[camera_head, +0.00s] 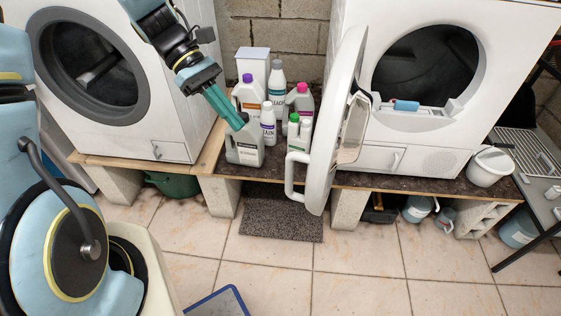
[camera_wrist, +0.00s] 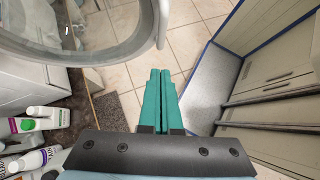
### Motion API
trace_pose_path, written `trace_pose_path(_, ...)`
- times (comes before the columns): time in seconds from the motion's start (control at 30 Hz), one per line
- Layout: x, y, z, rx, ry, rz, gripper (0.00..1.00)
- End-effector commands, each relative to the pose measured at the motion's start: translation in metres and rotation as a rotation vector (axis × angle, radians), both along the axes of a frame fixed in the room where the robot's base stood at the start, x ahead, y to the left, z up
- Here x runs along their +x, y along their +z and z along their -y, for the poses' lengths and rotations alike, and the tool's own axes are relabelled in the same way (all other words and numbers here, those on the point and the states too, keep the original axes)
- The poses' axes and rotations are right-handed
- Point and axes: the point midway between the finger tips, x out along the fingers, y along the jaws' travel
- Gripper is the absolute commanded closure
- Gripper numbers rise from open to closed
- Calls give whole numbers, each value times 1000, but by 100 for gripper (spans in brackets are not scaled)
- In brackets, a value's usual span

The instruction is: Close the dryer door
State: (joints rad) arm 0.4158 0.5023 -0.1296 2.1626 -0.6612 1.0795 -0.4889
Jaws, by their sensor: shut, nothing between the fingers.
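The dryer (camera_head: 450,60) is the white machine on the right in the head view, with a dark round opening. Its white round door (camera_head: 338,125) stands wide open, swung out to the left of the opening and seen nearly edge-on. In the wrist view the door (camera_wrist: 137,52) curves across the upper left. My gripper (camera_head: 238,124) has teal fingers held together with nothing between them. It is to the left of the door, over the bottles, apart from the door in the head view. The fingers (camera_wrist: 162,75) also show in the wrist view, just right of the door's rim.
Several bottles (camera_head: 268,125) stand between the two machines. A washing machine (camera_head: 130,60) is at the left. A white bucket (camera_head: 490,166) stands right of the dryer. A dark mat (camera_head: 281,222) lies on the tiles. Open floor (camera_head: 350,270) lies in front.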

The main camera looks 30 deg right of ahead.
Motion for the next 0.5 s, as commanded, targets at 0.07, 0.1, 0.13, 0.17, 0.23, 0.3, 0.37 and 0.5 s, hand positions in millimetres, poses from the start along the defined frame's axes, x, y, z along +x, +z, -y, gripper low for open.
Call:
trace_pose_path(0.07,-11,-9,4,3,-3,-4,100)
trace_pose_path(0.1,-16,-15,6,2,-4,-4,100)
trace_pose_path(0.13,-20,-20,8,3,-4,-5,100)
trace_pose_path(0.17,-24,-24,10,4,-5,-4,100)
trace_pose_path(0.23,-34,-35,14,3,-4,-5,100)
trace_pose_path(0.3,-43,-45,18,4,-4,-3,100)
trace_pose_path(0.37,-51,-53,22,3,-4,-2,100)
trace_pose_path(0.5,-69,-56,31,1,-6,2,100)
